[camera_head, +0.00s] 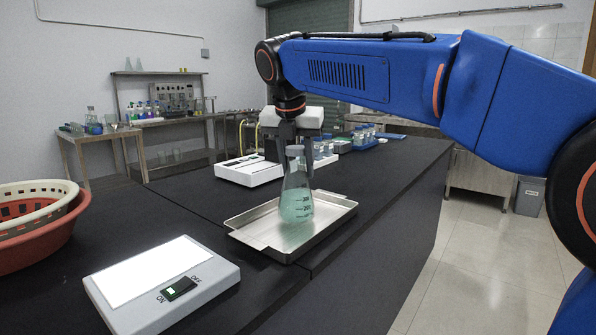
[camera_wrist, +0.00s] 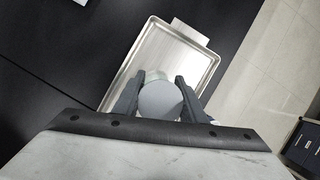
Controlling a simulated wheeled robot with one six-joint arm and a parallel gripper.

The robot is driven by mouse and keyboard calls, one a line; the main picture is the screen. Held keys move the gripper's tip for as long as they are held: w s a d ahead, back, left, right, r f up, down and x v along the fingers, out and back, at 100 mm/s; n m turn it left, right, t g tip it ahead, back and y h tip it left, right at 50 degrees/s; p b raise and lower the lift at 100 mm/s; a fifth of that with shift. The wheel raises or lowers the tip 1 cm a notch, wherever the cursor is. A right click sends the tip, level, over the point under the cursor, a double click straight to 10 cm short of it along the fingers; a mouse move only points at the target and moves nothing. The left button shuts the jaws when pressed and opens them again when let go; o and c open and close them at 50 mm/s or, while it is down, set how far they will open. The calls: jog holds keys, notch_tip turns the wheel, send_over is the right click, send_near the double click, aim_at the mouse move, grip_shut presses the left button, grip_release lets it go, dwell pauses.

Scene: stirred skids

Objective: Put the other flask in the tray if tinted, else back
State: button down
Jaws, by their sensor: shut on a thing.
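A conical flask (camera_head: 297,203) with a grey stopper and pale green-blue liquid is upright at the metal tray (camera_head: 258,245). My gripper (camera_head: 297,150) is shut on its neck from above. The flask's base appears over the tray's floor; whether it touches the floor I cannot tell. In the wrist view the flask's round grey top (camera_wrist: 160,101) shows between my gripper's fingers (camera_wrist: 157,97), with the tray (camera_wrist: 207,55) beneath. The flask's body is mostly hidden there. No second flask of this kind stands in the tray.
A light panel (camera_head: 150,273) with a lit ON/OFF switch lies front left. Red and cream baskets (camera_head: 36,212) stand at the left edge. Behind the tray are a white device (camera_head: 248,172) and several blue-capped bottles (camera_head: 322,147). Black bench between panel and tray is clear.

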jog(key=shift+f, duration=0.7)
jog(key=c, duration=1.1)
grip_release()
jog(key=v, duration=1.2)
jog(key=shift+s, duration=0.1)
